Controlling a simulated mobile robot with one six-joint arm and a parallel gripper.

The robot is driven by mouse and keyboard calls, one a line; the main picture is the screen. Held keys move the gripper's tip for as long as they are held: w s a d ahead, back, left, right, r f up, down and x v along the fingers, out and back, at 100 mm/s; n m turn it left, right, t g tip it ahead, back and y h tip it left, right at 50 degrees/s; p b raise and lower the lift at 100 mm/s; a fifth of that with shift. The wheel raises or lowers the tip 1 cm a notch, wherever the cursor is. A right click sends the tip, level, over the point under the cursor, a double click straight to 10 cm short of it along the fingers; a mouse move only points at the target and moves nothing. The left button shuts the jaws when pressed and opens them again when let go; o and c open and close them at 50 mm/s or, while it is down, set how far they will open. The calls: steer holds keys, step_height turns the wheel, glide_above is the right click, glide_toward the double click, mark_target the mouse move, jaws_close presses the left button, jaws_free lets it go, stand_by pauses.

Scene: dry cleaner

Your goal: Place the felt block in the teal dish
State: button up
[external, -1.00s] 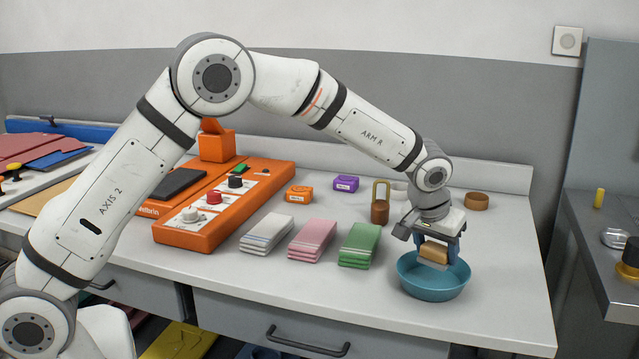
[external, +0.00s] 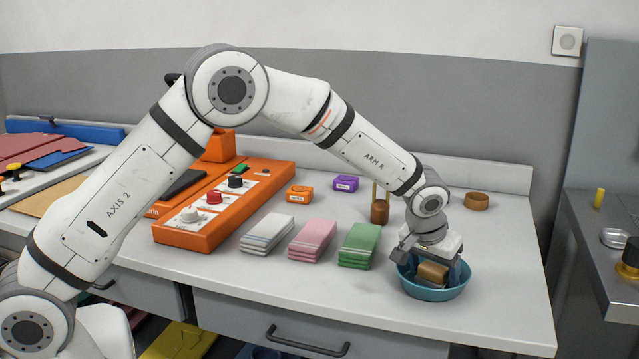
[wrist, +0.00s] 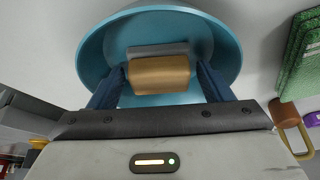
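The felt block (external: 433,273) has a tan upper part and a grey underside. It is inside the teal dish (external: 436,294), low down and slightly tilted. The wrist view shows the block (wrist: 159,75) within the rim of the dish (wrist: 92,62). My gripper (external: 434,276) reaches down into the dish, with one blue finger on each side of the block. In the wrist view a narrow gap shows between the block and the right finger, and my gripper (wrist: 160,72) looks open around it. The block's contact with the dish floor is hidden.
Green (external: 360,245), pink (external: 313,240) and white (external: 267,232) folded stacks lie left of the dish. A brown padlock-like weight (external: 380,211) and a round brown container (external: 477,201) stand behind. The counter's right front is clear.

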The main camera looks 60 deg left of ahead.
steer(key=shift+o, duration=0.4)
steer(key=shift+r, duration=0.15)
steer(key=shift+r, duration=0.25)
steer(key=v, duration=1.1)
steer(key=s+a+r+m, duration=0.1)
steer(key=s+r, duration=0.3)
steer(key=s, duration=0.6)
steer(key=s+a+r+m, duration=0.1)
steer(key=s+r, duration=0.2)
steer(key=s, duration=0.7)
steer(key=s+f+m+g+h, duration=0.1)
steer(key=s+f+m, duration=0.1)
steer(key=s, duration=1.8)
steer(key=shift+s+f+h+b, duration=0.2)
steer(key=shift+f+h+b, duration=0.1)
steer(key=shift+h+b, duration=0.15)
